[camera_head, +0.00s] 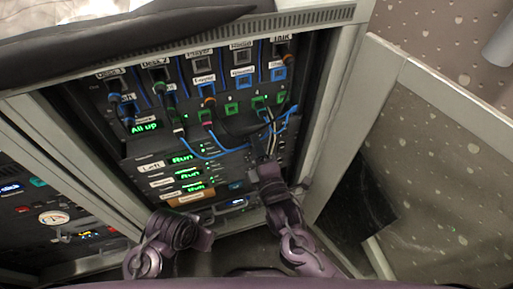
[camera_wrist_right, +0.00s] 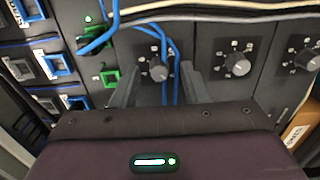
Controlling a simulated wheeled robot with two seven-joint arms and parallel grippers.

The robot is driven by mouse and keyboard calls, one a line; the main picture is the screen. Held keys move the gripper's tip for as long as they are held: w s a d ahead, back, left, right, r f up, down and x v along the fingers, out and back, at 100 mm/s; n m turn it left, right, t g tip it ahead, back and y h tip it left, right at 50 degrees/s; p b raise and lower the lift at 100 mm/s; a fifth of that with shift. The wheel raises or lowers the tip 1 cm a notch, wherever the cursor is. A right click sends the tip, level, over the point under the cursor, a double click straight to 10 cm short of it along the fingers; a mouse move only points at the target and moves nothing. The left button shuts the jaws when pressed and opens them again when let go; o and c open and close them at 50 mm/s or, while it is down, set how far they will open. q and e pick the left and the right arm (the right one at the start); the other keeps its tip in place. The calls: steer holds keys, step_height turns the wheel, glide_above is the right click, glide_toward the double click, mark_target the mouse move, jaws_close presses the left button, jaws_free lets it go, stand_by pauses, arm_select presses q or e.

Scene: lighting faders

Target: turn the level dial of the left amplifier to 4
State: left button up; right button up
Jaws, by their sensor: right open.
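The left amplifier is the upper unit with the label "Left" (camera_head: 152,167) and a green "Run" display (camera_head: 181,158) in the head view. Its dial (camera_wrist_right: 158,72) is the leftmost of three dark knobs with white scale marks in the right wrist view. My right gripper (camera_wrist_right: 158,84) is open, with one finger on either side of this dial; I cannot tell whether they touch it. The dial's setting is too small to read. In the head view my right gripper (camera_head: 262,152) hides the dial. My left arm is folded low; its fingers cannot be made out.
Blue cables (camera_wrist_right: 166,40) hang down across the dial between the fingers, and pale cables (camera_wrist_right: 220,14) run above. Two more dials, the middle one (camera_wrist_right: 237,65) and the right one (camera_wrist_right: 308,60), lie alongside. A patch panel with green sockets (camera_head: 231,109) is above the amplifiers.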

steer(key=shift+w, duration=0.1)
jaws_close()
arm_select(q)
steer(key=shift+r, duration=0.1)
